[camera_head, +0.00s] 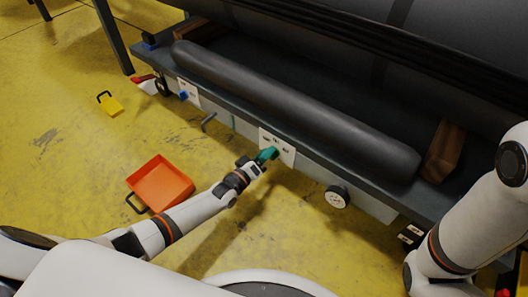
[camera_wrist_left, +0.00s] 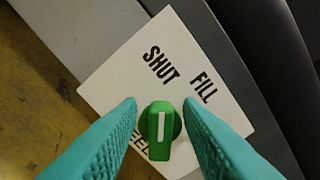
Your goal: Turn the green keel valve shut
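The green keel valve (camera_wrist_left: 161,125) is a round knob with a raised grip and a white line. In the left wrist view the line points roughly up the picture, towards the word SHUT on the white label plate (camera_wrist_left: 110,88). FILL is printed to the upper right; a word at the lower left is partly hidden. My left gripper (camera_wrist_left: 160,104) is open, its teal fingers on either side of the knob with small gaps visible. In the head view my left gripper (camera_head: 267,155) is at the plate (camera_head: 288,155) on the bench front and hides the knob. My right gripper is out of view.
A long dark tube (camera_head: 300,110) lies on the grey bench (camera_head: 225,105) above the plate. A round gauge (camera_head: 337,197) and a grey lever (camera_head: 208,119) flank the plate. An orange tray (camera_head: 160,183) and a yellow object (camera_head: 111,105) are on the yellow floor.

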